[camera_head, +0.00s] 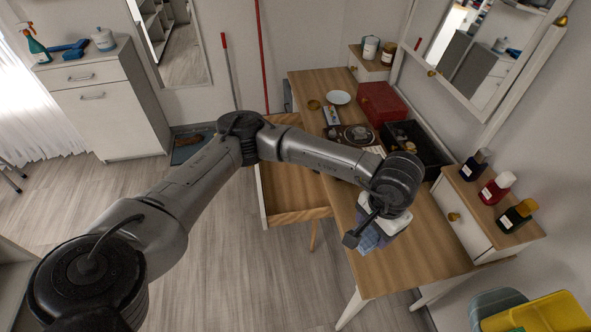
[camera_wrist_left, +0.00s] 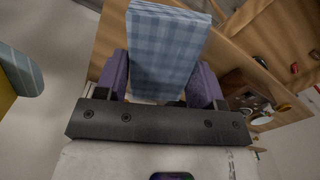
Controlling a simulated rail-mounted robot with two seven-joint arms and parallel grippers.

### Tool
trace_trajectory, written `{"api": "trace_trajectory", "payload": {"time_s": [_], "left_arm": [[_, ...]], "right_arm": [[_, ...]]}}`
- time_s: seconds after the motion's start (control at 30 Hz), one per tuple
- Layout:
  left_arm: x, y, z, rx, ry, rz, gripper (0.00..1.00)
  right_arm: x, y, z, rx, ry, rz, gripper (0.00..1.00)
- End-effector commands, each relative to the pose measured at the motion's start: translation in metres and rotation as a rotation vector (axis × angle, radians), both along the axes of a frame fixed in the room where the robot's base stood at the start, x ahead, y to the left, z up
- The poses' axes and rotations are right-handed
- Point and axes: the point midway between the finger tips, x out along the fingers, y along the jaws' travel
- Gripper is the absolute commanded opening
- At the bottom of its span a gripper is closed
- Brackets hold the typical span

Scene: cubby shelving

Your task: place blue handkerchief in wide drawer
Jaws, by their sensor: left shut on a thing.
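The blue checked handkerchief (camera_wrist_left: 165,50) is folded and held between the purple fingers of my left gripper (camera_wrist_left: 160,88), which is shut on it. In the head view the handkerchief (camera_head: 371,238) hangs over the front part of the wooden desk, partly hidden by my left gripper (camera_head: 374,222) and wrist. The wide drawer (camera_head: 297,217) is pulled open on the desk's left side, left of the gripper. Its visible inside looks empty; my forearm hides part of it. My right gripper is not in view.
The desk holds a red box (camera_head: 381,103), a black tray (camera_head: 432,150) and a white plate (camera_head: 339,97). Several bottles (camera_head: 497,188) stand on a small cabinet at right. A yellow bin (camera_head: 545,315) is at lower right. The desk front (camera_head: 430,250) is clear.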

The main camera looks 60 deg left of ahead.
Motion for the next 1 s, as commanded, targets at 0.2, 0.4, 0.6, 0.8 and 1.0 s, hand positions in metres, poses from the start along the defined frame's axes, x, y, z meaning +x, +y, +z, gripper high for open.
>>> {"api": "trace_trajectory", "payload": {"time_s": [0.2, 0.4, 0.6, 0.8, 1.0], "left_arm": [[0.005, 0.057, -0.09, 0.001, 0.004, 0.189, 0.4], [0.028, 0.149, -0.129, 0.003, 0.001, 0.54, 0.4], [0.041, 0.23, -0.126, 0.005, -0.002, 1.074, 0.4], [0.045, 0.275, -0.114, 0.004, -0.002, 1.528, 0.4], [0.046, 0.304, -0.105, 0.004, 0.001, 1.932, 0.4]], "right_arm": [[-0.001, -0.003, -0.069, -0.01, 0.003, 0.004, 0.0], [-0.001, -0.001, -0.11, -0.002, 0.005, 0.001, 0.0], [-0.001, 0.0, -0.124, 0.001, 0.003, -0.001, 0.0], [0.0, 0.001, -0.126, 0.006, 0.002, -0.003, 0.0], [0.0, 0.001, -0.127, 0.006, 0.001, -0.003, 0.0]]}}
